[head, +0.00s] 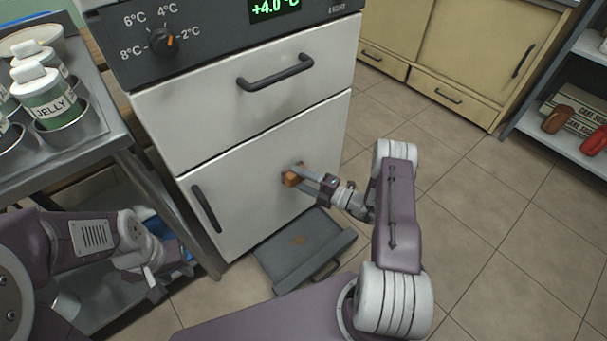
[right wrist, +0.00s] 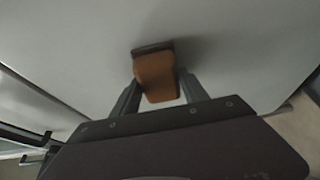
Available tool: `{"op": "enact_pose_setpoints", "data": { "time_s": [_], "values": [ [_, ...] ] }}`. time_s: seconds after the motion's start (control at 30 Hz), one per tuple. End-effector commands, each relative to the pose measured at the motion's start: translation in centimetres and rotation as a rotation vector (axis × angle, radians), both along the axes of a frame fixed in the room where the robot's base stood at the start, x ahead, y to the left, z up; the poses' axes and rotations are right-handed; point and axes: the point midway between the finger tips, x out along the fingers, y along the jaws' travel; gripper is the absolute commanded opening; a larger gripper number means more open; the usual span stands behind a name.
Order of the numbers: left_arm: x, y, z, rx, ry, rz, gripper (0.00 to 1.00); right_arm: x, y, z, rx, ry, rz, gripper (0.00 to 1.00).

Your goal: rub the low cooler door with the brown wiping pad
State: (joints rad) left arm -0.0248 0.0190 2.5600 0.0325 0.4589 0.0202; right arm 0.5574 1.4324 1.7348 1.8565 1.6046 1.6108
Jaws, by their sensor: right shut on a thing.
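The low cooler door (head: 240,205) is the white lower panel with a dark upright handle at its left. The brown wiping pad (head: 292,174) is at the right part of this door, and it also shows in the right wrist view (right wrist: 155,76) between the fingers. My right gripper (head: 300,178) is shut on the pad, which is at the door face and seems to touch it. In the right wrist view the door (right wrist: 80,60) fills the background. My left gripper (head: 160,285) is low at the left, beside the metal rack; its fingers are too unclear to read.
A grey tray-like drawer (head: 305,250) sits low in front of the door. A white drawer with a dark handle (head: 275,72) is above the door, under the control panel (head: 200,38). A metal rack with jelly jars (head: 45,95) stands at the left. Tiled floor is clear at the right.

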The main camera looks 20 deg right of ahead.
Motion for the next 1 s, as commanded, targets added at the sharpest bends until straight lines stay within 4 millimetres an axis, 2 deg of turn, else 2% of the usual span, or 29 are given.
{"op": "enact_pose_setpoints", "data": {
  "time_s": [0.03,0.2,0.53,0.8,1.0],
  "values": [
    [0.0,0.0,0.7,0.000,0.000,0.000,0.36,-0.2,0.7,0.4,0.002,0.002,0.003,0.14],
    [0.0,0.0,1.4,0.000,0.000,0.000,0.36,-0.8,2.1,0.3,0.001,0.001,0.002,0.14],
    [0.0,0.0,1.6,0.000,0.000,0.000,0.36,-1.1,2.8,0.2,0.001,0.001,0.002,0.14],
    [0.0,0.0,2.8,0.000,0.000,0.000,0.36,-1.8,5.5,0.3,0.002,0.001,0.004,0.14],
    [0.0,0.0,3.0,0.000,0.000,0.000,0.36,-1.9,5.7,0.2,0.000,-0.001,0.000,0.14]
  ]
}}
